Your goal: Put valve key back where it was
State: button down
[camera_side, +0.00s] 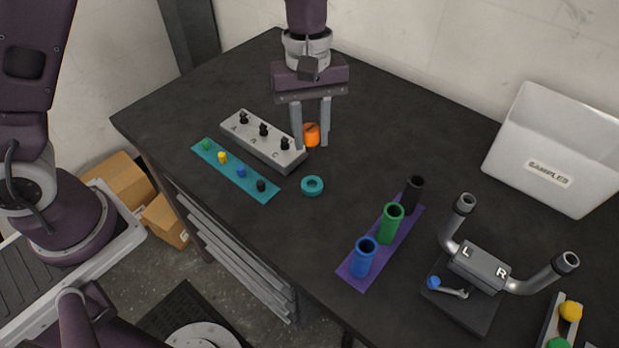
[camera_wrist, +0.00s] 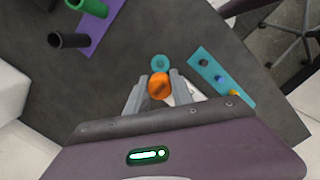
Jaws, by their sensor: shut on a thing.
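An orange round piece (camera_side: 311,134) with a dark mark on its top, which I take for the valve key, sits between the fingers of my gripper (camera_side: 311,143). In the wrist view the orange piece (camera_wrist: 159,86) shows between the fingertips of my gripper (camera_wrist: 158,92), which is shut on it. I cannot tell whether it touches the table. A teal ring (camera_side: 312,193) lies flat and empty on the table, in front of my gripper in the side view; it also shows in the wrist view (camera_wrist: 160,56).
A grey block (camera_side: 240,135) marked A, B, C with black valves stands close left of my gripper. A teal strip (camera_side: 264,194) holds small coloured caps. A purple strip (camera_side: 347,280) carries three upright tubes. A handlebar stand (camera_side: 480,267) and white SAMPLES box (camera_side: 550,140) are right.

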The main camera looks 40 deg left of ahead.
aim_at(312, 189)
jog(key=f, duration=1)
jog(key=shift+s+d, duration=0.15)
jog(key=shift+d, duration=0.15)
jog(key=c, duration=1.1)
grip_release()
jog(key=shift+f, duration=0.1)
